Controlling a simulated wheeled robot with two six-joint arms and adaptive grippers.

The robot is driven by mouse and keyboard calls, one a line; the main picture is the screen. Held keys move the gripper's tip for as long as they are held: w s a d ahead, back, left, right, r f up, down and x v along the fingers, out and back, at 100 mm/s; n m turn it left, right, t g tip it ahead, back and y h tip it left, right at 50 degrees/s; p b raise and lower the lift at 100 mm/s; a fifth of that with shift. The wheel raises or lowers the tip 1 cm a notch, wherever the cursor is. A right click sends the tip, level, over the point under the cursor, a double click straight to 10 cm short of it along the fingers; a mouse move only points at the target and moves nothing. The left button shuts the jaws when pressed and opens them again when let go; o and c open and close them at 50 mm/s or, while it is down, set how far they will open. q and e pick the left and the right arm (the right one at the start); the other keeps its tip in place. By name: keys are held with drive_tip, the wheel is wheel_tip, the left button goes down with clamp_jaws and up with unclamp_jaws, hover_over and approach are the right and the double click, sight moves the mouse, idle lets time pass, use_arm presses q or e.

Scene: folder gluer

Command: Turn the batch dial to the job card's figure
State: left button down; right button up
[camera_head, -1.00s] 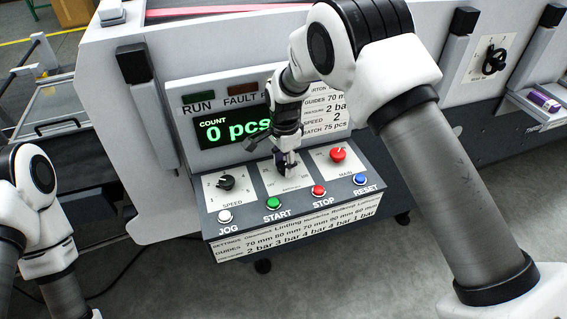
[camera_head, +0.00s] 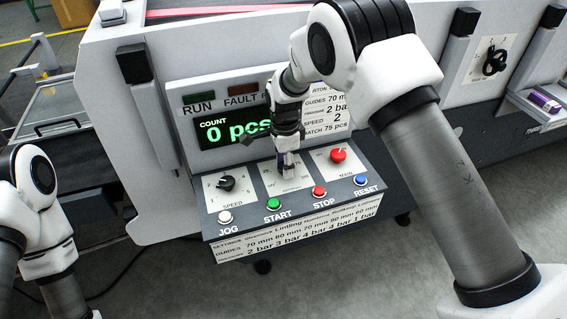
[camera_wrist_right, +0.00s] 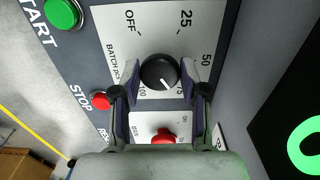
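The batch dial (camera_wrist_right: 160,72) is a round black knob in the right wrist view, on a white plate marked OFF, 25, 50, 75 and 100. Its white pointer line aims down and right, between the 75 and 100 labels and nearer 75. My right gripper (camera_wrist_right: 159,76) has one finger on each side of the knob and appears closed on it. In the head view my right gripper (camera_head: 287,168) hides most of the dial. The job card (camera_head: 325,107), partly covered by my right arm, reads BATCH 75 pcs. My left gripper is out of view.
The speed dial (camera_head: 227,183) is left of the batch dial, and the red main switch (camera_head: 338,155) is right. Below are the jog (camera_head: 225,216), green start (camera_head: 273,203), red stop (camera_head: 319,191) and blue reset (camera_head: 360,179) buttons. The display (camera_head: 232,128) reads 0 pcs.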

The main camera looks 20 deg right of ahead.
drive_tip(key=o, duration=0.4)
drive_tip(key=shift+d+r, duration=0.1)
drive_tip(key=shift+c, duration=0.2)
drive_tip(key=shift+d, duration=0.15)
drive_tip(key=shift+r, duration=0.1)
wheel_tip(320, 180, up, 12)
